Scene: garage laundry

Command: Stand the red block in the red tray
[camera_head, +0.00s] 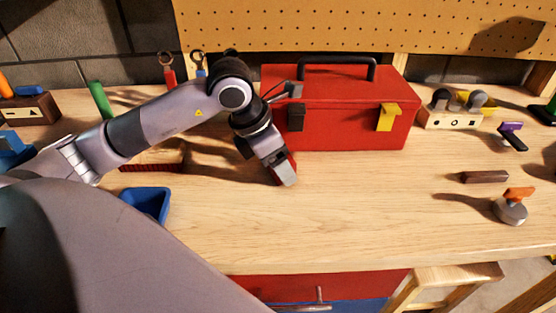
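My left gripper (284,172) is low over the middle of the bench, in front of the red toolbox. It looks shut on the red block (291,161), of which only narrow red strips show beside the grey finger. The finger hides most of the block, and I cannot tell whether it touches the bench. A low red tray (150,168) appears to lie at the left, partly hidden by my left forearm. The gripper is to the right of it, well apart. My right gripper is not in view.
A blue tray (147,203) sits in front of the red one. The red toolbox (340,110) stands close behind the gripper. A dark bar (484,177) and an orange-handled tool (514,205) lie at right. The front middle of the bench is clear.

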